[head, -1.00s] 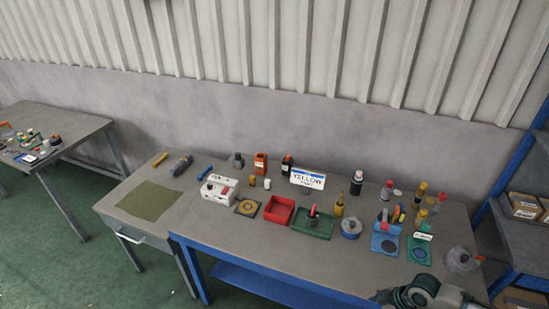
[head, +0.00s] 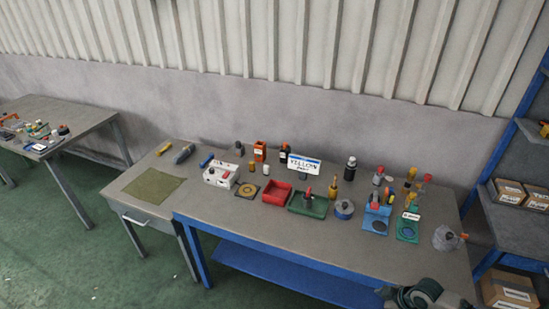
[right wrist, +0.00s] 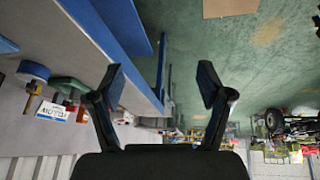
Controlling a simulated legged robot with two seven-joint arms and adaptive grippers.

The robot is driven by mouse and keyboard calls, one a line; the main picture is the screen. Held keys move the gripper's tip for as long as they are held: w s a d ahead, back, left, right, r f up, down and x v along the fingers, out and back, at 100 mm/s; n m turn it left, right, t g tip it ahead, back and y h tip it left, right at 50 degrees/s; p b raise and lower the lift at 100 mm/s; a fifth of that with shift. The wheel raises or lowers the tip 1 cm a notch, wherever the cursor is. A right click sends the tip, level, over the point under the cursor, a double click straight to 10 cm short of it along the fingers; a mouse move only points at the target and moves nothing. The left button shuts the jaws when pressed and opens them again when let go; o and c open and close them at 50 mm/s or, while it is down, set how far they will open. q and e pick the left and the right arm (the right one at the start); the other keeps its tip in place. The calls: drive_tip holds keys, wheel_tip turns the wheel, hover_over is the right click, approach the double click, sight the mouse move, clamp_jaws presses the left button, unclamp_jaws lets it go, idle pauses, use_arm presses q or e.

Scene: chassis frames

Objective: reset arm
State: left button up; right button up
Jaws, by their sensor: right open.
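My right gripper (right wrist: 160,88) is open and empty in the right wrist view, its two dark fingers apart beside the blue table edge. In the head view part of my right arm (head: 425,294) shows at the lower right, in front of the workbench. Its fingertips are not seen there. My left gripper is not in view.
A blue holder (head: 376,220) and a grey round object (head: 446,238) stand on the bench's right side. A grey shelf with boxes (head: 509,192) is at the far right. Another table (head: 85,118) stands at left. Green floor (head: 80,250) is clear at lower left.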

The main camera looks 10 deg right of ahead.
drive_tip(key=d+f+m+t+h+b, duration=0.1)
drive_tip(key=d+f+m+h, duration=0.3)
drive_tip(key=f, duration=0.7)
drive_tip(key=d+f+m+t+y+b, duration=0.1)
drive_tip(key=d+f+m, duration=0.1)
drive_tip(key=d+f, duration=0.7)
drive_tip(key=s+a+f+m+h, duration=0.15)
drive_tip(key=s+f, duration=0.45)
drive_tip(key=f, duration=0.7)
drive_tip(key=s+a+f+g+b, duration=0.25)
drive_tip(key=s+a+f, duration=0.55)
drive_tip(key=s+f, duration=0.45)
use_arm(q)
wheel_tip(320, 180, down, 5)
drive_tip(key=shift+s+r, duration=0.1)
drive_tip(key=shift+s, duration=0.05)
use_arm(e)
drive_tip(key=s+a+f+g, duration=0.1)
drive_tip(key=s+a+f, duration=0.3)
drive_tip(key=s+a, duration=0.4)
drive_tip(key=s+a+f+g, duration=0.1)
drive_tip(key=s+a+f, duration=0.4)
drive_tip(key=s+a, duration=0.4)
drive_tip(key=shift+a+m+y, duration=0.2)
drive_tip(key=shift+m+y, duration=0.15)
drive_tip(key=shift+y, duration=0.1)
drive_tip(key=shift+f+g, duration=0.1)
drive_tip(key=shift+g, duration=0.15)
